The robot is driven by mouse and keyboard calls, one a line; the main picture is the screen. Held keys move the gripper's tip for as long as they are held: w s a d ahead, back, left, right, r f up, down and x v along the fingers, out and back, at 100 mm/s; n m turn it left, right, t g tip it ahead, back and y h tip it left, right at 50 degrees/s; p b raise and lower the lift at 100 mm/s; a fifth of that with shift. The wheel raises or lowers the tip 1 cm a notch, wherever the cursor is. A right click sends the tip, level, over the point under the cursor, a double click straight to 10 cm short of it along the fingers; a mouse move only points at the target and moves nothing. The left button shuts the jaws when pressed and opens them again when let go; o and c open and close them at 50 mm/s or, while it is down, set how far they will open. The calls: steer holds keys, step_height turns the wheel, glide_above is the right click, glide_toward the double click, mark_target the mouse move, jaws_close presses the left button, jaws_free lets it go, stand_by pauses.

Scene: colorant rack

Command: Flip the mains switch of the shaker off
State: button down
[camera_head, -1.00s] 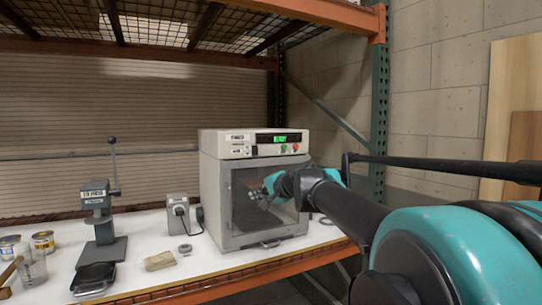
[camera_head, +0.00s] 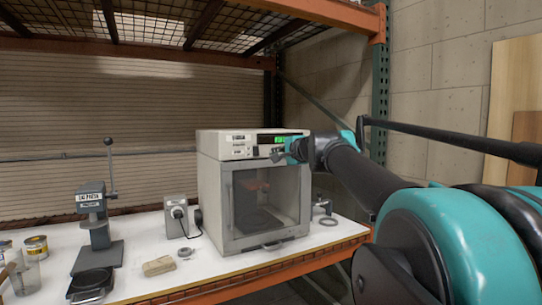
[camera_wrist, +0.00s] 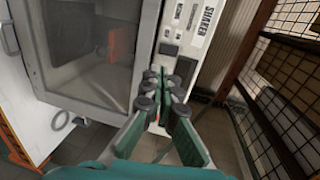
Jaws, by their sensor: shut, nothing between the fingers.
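The shaker (camera_head: 217,185) is a grey-white cabinet with a windowed door, standing on the shelf. Dark rectangular parts show on the panel above the fingertips; I cannot tell which is the mains switch. My gripper (camera_head: 277,156) is shut and empty in front of the panel's right part, hiding some controls. Contact cannot be told.
A grey socket box (camera_head: 177,214) with a plugged cable and a lever press (camera_head: 95,230) stand left of the shaker. The orange shelf beam (camera_head: 290,265) edges the shelf; a green upright (camera_head: 381,110) stands right.

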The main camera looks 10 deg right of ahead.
glide_toward(255, 157)
steer(key=x, duration=0.5)
steer(key=shift+w+a+r, duration=0.1)
steer(key=shift+w, duration=0.1)
steer(key=shift+w+a+f, duration=0.15)
steer(key=shift+w+f, duration=0.1)
steer(key=shift+w, duration=0.1)
